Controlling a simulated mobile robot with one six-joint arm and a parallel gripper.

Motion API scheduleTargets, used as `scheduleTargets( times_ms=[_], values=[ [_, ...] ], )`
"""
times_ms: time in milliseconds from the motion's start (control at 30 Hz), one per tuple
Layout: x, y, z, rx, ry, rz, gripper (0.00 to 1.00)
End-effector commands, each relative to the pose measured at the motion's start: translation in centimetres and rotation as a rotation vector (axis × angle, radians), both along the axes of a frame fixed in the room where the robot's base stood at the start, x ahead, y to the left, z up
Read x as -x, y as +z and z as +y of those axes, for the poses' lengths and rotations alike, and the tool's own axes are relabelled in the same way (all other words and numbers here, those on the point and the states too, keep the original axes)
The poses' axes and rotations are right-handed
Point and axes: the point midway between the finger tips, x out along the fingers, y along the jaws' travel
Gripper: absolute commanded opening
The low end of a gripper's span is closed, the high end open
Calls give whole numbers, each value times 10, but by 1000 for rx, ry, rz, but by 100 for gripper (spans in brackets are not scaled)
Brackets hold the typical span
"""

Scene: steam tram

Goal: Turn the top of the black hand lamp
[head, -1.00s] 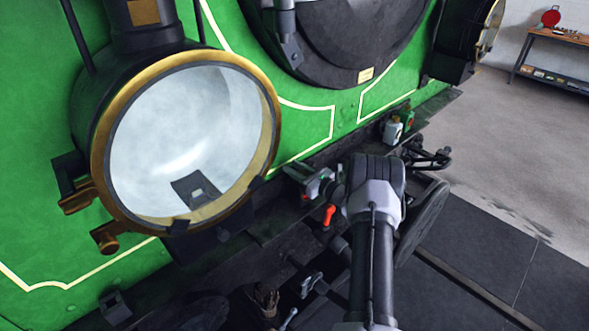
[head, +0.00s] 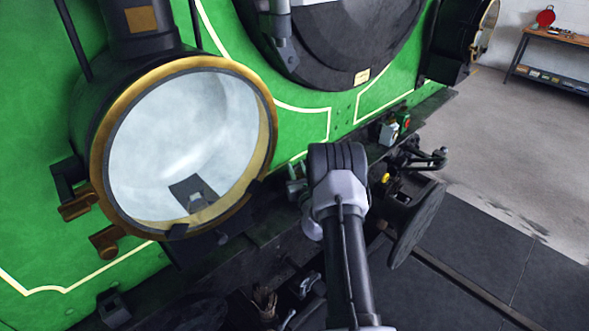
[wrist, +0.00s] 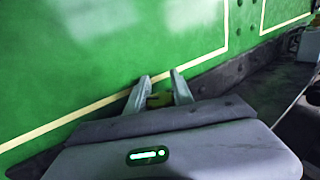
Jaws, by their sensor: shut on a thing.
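My gripper (wrist: 160,88) is closed on a small dark, yellowish thing (wrist: 159,100) between its two grey fingers. It looks like the top of the black hand lamp, but too little shows to be sure. The lamp's body is hidden behind the gripper housing in the wrist view. In the head view my gripper (head: 297,183) is low against the green front, right of the big headlamp, partly covered by my arm. The hand lamp cannot be made out there.
The large brass-rimmed headlamp (head: 187,148) stands close on the left. A white container (head: 388,132) and a green-and-red one (head: 404,120) stand on the ledge at right. A round buffer (head: 418,226) juts out below. The floor (head: 510,170) at right is open.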

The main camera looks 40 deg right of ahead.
Motion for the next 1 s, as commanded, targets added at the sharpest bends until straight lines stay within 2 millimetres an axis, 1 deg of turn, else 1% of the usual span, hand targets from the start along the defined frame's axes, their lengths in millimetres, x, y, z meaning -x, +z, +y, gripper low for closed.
scheduleTargets(
  times_ms=[167,400,633,1000],
  values=[
    [1,7,-2,-3,-119,3,0],
    [4,8,-5,-2,-226,2,0],
    [6,4,-7,0,-276,-2,0],
    [6,1,-8,1,-287,-3,0]
  ],
)
